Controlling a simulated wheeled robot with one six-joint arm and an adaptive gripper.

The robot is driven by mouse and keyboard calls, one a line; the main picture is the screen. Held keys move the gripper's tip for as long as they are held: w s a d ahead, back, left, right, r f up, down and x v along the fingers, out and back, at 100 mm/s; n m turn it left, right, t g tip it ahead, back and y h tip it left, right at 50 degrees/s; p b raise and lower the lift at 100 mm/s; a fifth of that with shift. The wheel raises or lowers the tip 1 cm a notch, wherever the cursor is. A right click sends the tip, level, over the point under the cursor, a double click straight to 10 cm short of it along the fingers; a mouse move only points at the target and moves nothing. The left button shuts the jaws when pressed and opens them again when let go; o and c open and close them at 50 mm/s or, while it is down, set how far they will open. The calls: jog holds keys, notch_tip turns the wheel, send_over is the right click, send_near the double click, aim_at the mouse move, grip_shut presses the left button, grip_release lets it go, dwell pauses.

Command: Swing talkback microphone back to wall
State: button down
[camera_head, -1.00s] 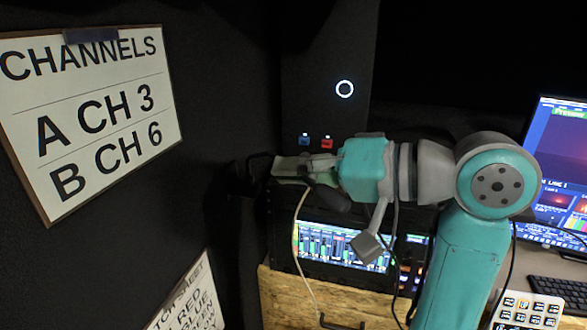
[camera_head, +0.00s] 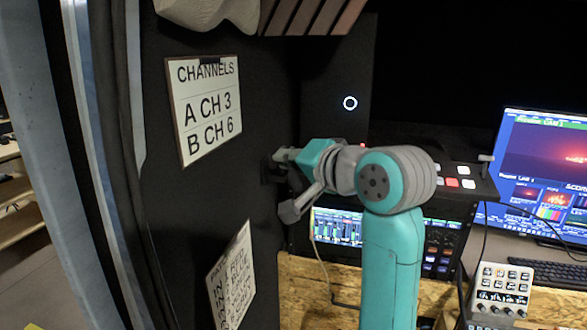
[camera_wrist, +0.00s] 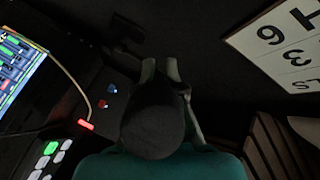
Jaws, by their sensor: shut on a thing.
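The talkback microphone (camera_wrist: 152,122) shows in the wrist view as a round black foam head close to the camera, in front of my fingers. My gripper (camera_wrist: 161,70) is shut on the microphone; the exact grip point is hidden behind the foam. In the head view my gripper (camera_head: 284,157) points left and is close to the black side wall (camera_head: 160,200), beside a small dark bracket (camera_head: 267,170). The microphone is too dark and too hidden by my arm to make out in the head view.
A channels sign (camera_head: 205,105) hangs on the wall above left of my gripper, and a second sign (camera_head: 231,280) is below. A lit mixer screen (camera_head: 337,227) and rack are below right. A monitor (camera_head: 545,160) and keypad (camera_head: 502,290) stand at the right.

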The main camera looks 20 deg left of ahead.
jog(key=shift+s+a+m+t+h, duration=0.3)
jog(key=shift+a+m+t+h, duration=0.55)
jog(key=shift+a+m, duration=0.1)
jog(key=shift+s+a+m+t+h, duration=0.25)
jog(key=shift+a+m+t+h, duration=0.6)
jog(key=shift+a, duration=0.05)
jog(key=c, duration=1.3)
grip_release()
jog(key=shift+a, duration=0.1)
jog(key=shift+o, duration=0.2)
jog(key=v, duration=1.2)
jog(key=shift+c, duration=0.3)
